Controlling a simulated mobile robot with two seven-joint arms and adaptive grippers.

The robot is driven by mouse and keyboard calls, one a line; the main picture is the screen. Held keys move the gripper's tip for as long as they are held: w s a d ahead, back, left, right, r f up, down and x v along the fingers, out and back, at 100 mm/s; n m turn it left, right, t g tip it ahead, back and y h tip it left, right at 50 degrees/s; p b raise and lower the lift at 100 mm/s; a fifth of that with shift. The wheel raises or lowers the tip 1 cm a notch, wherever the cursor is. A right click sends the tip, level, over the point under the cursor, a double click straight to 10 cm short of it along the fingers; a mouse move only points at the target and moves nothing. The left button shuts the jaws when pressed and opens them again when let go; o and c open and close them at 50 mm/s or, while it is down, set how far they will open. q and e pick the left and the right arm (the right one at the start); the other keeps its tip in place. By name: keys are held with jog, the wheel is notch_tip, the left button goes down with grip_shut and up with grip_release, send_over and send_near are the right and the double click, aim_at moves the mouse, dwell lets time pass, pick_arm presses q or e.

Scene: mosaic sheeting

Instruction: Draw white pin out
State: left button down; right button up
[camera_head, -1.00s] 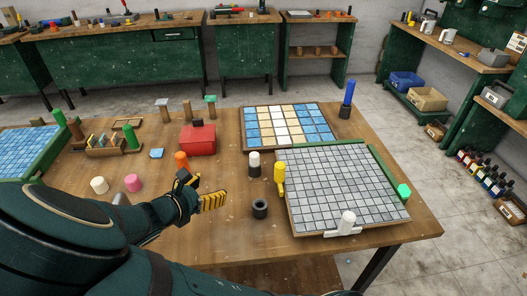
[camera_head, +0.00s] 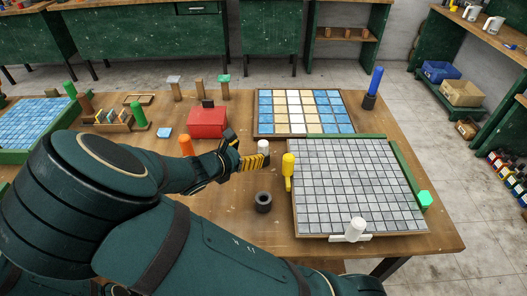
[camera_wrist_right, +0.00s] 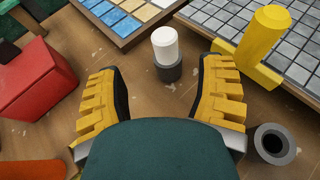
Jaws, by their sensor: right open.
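The white pin (camera_wrist_right: 165,45) stands upright in a dark grey round holder (camera_wrist_right: 168,71) on the bench. In the head view the white pin (camera_head: 264,147) is partly hidden by my right gripper (camera_head: 248,161). In the right wrist view my right gripper (camera_wrist_right: 162,82) is open and empty, with its ribbed yellow fingers spread wide. The pin stands beyond the fingertips, between their lines, with bare bench before it. No contact shows. My left gripper is not in view.
A yellow peg (camera_head: 288,166) on the grey tile sheet's (camera_head: 350,180) edge stands close right of the pin. An empty dark holder (camera_head: 263,202) stands nearer. A red box (camera_head: 207,122) is to the left, the blue-and-cream mosaic (camera_head: 300,112) behind. A white peg (camera_head: 355,230) is at the sheet's front edge.

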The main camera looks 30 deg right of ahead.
aim_at(260, 148)
jog(key=shift+x, duration=0.9)
jog(key=x, duration=0.1)
jog(key=b+x, duration=0.1)
jog(key=x, duration=0.1)
jog(key=b+x, duration=0.1)
jog(key=shift+s+d+r, duration=0.1)
jog(key=shift+s+d, duration=0.1)
jog(key=shift+d, duration=0.3)
jog(key=shift+w+d, duration=0.15)
jog(key=shift+d, duration=0.15)
grip_shut()
